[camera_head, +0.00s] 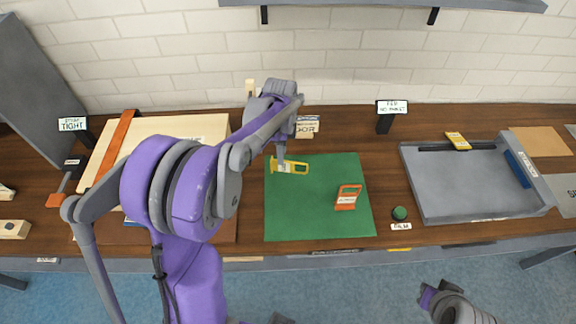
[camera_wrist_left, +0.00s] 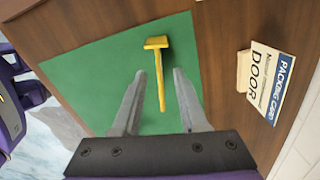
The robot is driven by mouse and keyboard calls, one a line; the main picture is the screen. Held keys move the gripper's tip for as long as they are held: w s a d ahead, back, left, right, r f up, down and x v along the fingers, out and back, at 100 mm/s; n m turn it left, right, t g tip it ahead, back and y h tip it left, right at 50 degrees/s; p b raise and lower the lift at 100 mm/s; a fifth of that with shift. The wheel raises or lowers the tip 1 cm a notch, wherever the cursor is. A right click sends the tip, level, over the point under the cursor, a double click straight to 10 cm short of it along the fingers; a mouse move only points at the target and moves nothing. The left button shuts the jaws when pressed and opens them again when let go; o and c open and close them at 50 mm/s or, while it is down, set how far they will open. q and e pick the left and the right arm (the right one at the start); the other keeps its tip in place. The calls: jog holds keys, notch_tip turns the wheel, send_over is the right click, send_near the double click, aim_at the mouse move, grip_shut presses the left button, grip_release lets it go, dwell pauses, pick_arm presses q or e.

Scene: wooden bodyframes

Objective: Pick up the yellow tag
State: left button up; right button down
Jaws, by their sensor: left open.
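My left gripper (camera_head: 282,158) is over the tag's left end. In the left wrist view the yellow tag (camera_wrist_left: 157,44) looks like a thin T, its stem running between the two spread fingers of my left gripper (camera_wrist_left: 158,74). The fingers are open with a gap on each side of the stem. I cannot tell its exact height over the tag. My right gripper's fingers do not show.
An orange tag (camera_head: 347,198) lies on the mat to the right.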

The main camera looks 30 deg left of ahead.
aim_at(284, 171)
pick_arm(q)
jog(key=f, duration=0.6)
jog(key=shift+d+f, duration=0.2)
jog(key=shift+d, duration=0.05)
grip_shut()
